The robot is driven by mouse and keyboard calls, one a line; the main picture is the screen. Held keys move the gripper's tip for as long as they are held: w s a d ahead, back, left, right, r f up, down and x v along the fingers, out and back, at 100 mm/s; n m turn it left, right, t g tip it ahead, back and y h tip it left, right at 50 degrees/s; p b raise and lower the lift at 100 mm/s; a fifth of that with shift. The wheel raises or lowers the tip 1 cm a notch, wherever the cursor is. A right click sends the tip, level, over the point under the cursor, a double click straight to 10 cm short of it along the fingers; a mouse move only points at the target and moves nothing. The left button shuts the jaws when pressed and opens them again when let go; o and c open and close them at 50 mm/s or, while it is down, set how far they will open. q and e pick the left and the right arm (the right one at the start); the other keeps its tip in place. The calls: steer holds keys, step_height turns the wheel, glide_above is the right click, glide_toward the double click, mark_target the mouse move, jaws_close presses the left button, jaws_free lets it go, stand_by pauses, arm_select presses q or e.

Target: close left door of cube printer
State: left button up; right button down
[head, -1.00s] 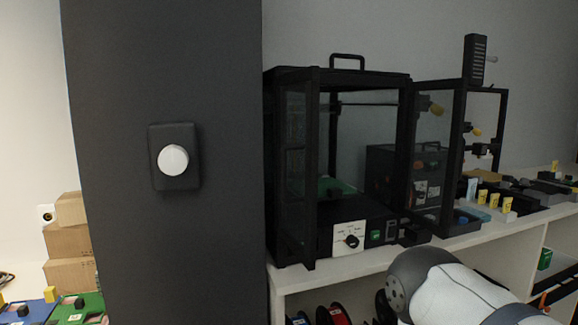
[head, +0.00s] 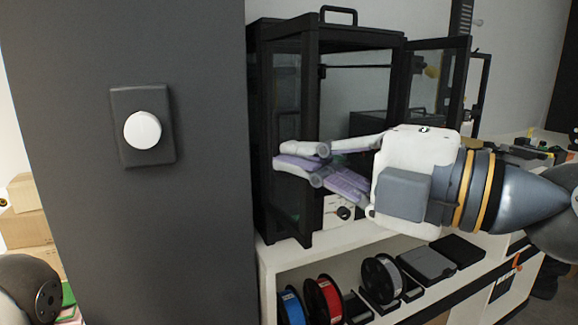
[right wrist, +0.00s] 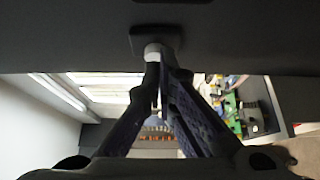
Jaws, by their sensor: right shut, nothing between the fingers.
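The cube printer (head: 365,40) is a black framed box on a white shelf. Its left door (head: 287,105), a dark-framed glass panel, stands open, swung out toward me. Its right door (head: 436,84) is also open, out to the right. My right gripper (head: 281,156) reaches in from the right, its fingers together and empty, crossing the left door's front edge in the picture. I cannot tell whether it touches the door. It hides part of the door and the printer's lower front. Its fingers also show in the right wrist view (right wrist: 160,75). My left gripper is out of view.
A dark pillar (head: 190,230) with a white round knob (head: 142,130) stands close on the left, beside the printer. Filament spools (head: 322,300) and dark flat boxes (head: 426,264) sit on the lower shelf. Cartons (head: 28,228) are stacked at far left.

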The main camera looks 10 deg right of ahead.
mark_target(274, 136)
steer(key=b+x, duration=0.3)
steer(key=x, duration=0.7)
arm_select(q)
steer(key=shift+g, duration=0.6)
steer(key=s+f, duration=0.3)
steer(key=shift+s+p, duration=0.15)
steer(key=shift+p, duration=0.25)
arm_select(e)
steer(key=d, duration=0.4)
steer(key=shift+w+f, duration=0.15)
steer(key=shift+w, duration=0.1)
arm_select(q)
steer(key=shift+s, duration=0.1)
